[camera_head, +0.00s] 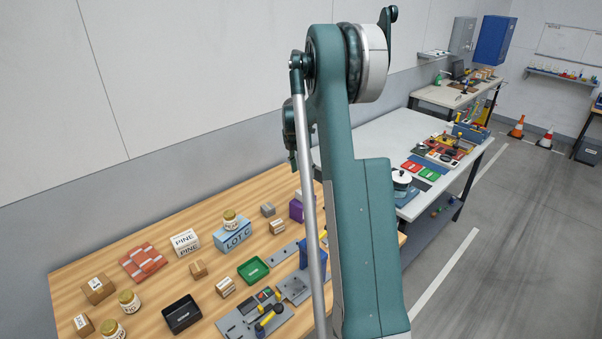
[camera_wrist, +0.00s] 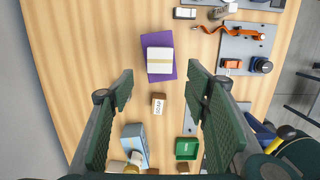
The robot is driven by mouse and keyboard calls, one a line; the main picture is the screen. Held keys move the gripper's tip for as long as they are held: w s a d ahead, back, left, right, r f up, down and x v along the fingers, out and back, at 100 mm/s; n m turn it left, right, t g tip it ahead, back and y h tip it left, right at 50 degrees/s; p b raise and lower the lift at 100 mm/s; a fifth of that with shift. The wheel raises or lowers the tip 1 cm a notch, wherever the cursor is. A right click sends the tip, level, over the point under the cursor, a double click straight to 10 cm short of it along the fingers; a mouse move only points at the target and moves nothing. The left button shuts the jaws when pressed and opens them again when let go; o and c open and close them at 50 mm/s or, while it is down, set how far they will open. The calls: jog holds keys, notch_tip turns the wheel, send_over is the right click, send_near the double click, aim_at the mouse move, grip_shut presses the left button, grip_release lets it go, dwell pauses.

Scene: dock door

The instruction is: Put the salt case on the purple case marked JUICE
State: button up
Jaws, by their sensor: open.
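The purple case (camera_wrist: 148,42) lies on the wooden table in the wrist view, mostly covered by a white case (camera_wrist: 160,60) with a tan band. In the head view the purple case (camera_head: 296,211) shows beside my arm. No SALT or JUICE mark is readable on either. A small brown case (camera_wrist: 158,103) with a white label, apparently SOAP, stands just below them in the wrist view. My gripper (camera_wrist: 160,73) is open and empty, its fingers spread wide above the table on either side of these cases. My arm hides the gripper in the head view.
A blue LOT C box (camera_head: 233,237) carries a jar (camera_head: 230,219). A green tray (camera_head: 253,270), a black tray (camera_head: 182,314), white PINE boxes (camera_head: 185,242) and several small cases and jars are spread over the table. Tools and grey plates (camera_wrist: 245,45) lie along one side.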

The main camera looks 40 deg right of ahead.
jog(key=shift+a, duration=0.1)
jog(key=s+a+r+m+t, duration=0.1)
jog(key=s+a+r+m, duration=0.25)
jog(key=a+r, duration=0.45)
jog(key=s+a+r+m+t, duration=0.15)
jog(key=s+a+r, duration=0.3)
jog(key=a, duration=0.85)
jog(key=s+a+r+m+t, duration=0.1)
jog(key=s+a+r+m, duration=0.2)
jog(key=a+r, duration=0.55)
jog(key=s+a+f+m+t, duration=0.1)
jog(key=s+a+m, duration=0.2)
jog(key=s+a, duration=0.5)
jog(key=s+a+f+m+t+y, duration=0.1)
jog(key=s+a+f+m, duration=0.1)
jog(key=s+a, duration=0.6)
jog(key=s+a+f+m+t, duration=0.1)
jog(key=s+a+m, duration=0.4)
jog(key=s+a, duration=0.3)
jog(key=shift+s+f+t, duration=0.35)
jog(key=shift+s, duration=0.25)
